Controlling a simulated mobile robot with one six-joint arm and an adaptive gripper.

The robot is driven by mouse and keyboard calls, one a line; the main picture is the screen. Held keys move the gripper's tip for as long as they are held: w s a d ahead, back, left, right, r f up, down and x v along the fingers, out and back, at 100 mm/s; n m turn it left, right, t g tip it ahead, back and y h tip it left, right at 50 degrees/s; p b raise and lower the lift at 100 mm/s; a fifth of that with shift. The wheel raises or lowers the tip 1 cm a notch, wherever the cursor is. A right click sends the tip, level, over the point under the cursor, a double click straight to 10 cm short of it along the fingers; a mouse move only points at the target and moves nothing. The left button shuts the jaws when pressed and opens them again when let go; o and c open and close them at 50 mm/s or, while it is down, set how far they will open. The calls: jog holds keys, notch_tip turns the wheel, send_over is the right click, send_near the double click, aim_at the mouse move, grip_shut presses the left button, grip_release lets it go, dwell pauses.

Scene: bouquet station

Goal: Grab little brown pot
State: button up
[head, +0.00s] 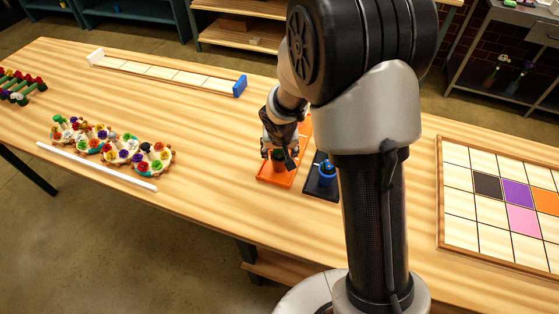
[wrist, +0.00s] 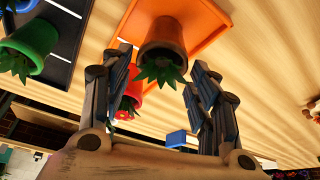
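The little brown pot (wrist: 163,36), with green leaves, stands on the orange tray (wrist: 208,28) in the wrist view. My gripper (wrist: 161,60) is open, with one finger on each side of the pot and visible gaps between. No grip on it shows. In the head view my gripper (head: 280,146) is over the orange tray (head: 276,181), and the pot there is partly hidden by the fingers.
A red pot (wrist: 128,98) is close behind the left finger in the wrist view. A green pot (wrist: 32,40) stands on the black tray (head: 322,191), where a blue pot (head: 327,177) shows. A tiled grid board (head: 460,155) lies at right; flower rounds (head: 120,152) lie at left.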

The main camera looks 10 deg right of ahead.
grip_shut()
dwell(0.5)
jog(key=shift+r, duration=0.1)
